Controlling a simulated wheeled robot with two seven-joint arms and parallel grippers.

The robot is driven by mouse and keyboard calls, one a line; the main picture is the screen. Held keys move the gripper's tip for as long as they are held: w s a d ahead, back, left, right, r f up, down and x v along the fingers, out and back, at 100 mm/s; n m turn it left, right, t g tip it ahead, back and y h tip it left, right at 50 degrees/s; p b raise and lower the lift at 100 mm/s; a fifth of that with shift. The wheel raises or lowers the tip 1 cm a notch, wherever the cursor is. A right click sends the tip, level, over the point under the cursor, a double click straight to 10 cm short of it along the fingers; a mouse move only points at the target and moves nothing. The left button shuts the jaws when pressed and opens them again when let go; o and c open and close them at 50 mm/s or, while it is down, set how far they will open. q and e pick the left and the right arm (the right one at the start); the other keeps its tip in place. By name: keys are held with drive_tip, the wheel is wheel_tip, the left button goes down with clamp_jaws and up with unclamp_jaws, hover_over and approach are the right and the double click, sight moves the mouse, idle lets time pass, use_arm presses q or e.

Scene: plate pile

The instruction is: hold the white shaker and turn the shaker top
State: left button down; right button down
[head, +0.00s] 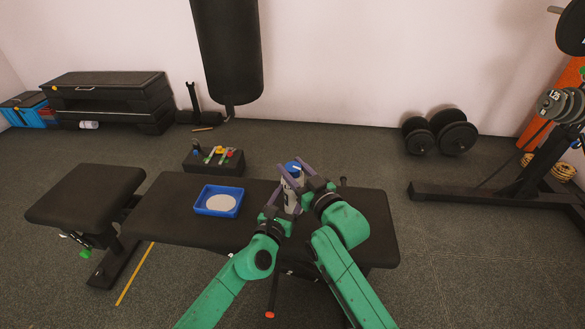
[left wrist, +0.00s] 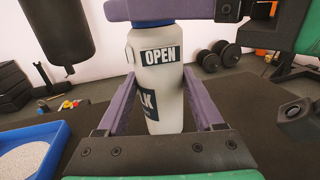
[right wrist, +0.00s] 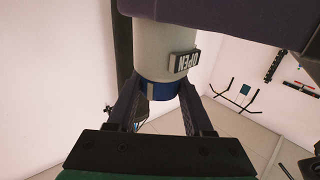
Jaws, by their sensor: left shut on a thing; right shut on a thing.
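The white shaker (head: 291,184) stands upright on the dark bench, with a blue shaker top (head: 292,167). In the left wrist view the white body (left wrist: 160,95) carries an OPEN label and a lower dark label partly hidden. My left gripper (head: 285,202) is shut on the body, one purple finger on each side. My right gripper (head: 291,165) is shut on the blue top from above and right. In the right wrist view the blue top (right wrist: 158,90) sits between its fingers, with the OPEN label next to it.
A blue tray (head: 201,210) with a pale round disc lies left of the shaker on the bench (head: 165,215). A dark box (head: 226,166) with small colored items stands behind. A punching bag (head: 228,50) hangs at the back. Dumbbells (head: 440,134) lie on the floor right.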

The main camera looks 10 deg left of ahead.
drive_tip(key=shift+d+m+t+h, duration=0.15)
drive_tip(key=shift+m+t+h, duration=0.15)
drive_tip(key=shift+c, duration=1.4)
unclamp_jaws()
drive_tip(key=v, duration=1.2)
drive_tip(key=shift+r, duration=0.1)
